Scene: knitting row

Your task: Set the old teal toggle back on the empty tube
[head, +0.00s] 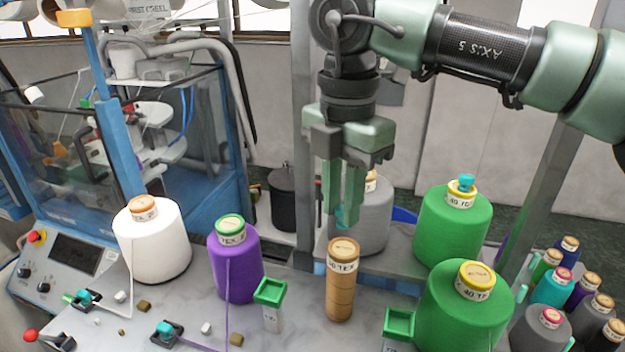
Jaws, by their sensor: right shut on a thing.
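The empty tube (341,290) is a bare brown cylinder with a tan labelled top, standing upright on the grey table at the middle. My right gripper (347,213) points down above and behind the tube's top in the picture, apart from it. Its green fingers are shut on a small teal piece, which looks like the teal toggle; the fingers hide most of it. Another teal toggle (466,183) sits on top of the back green cone (452,230). My left gripper is not in view.
A purple cone (236,270) and a white cone (153,245) stand left of the tube. Small green-topped bins (270,292) flank it. A front green cone (466,310) stands right, a grey cone (372,220) behind. Teal-topped clips (165,331) lie front left.

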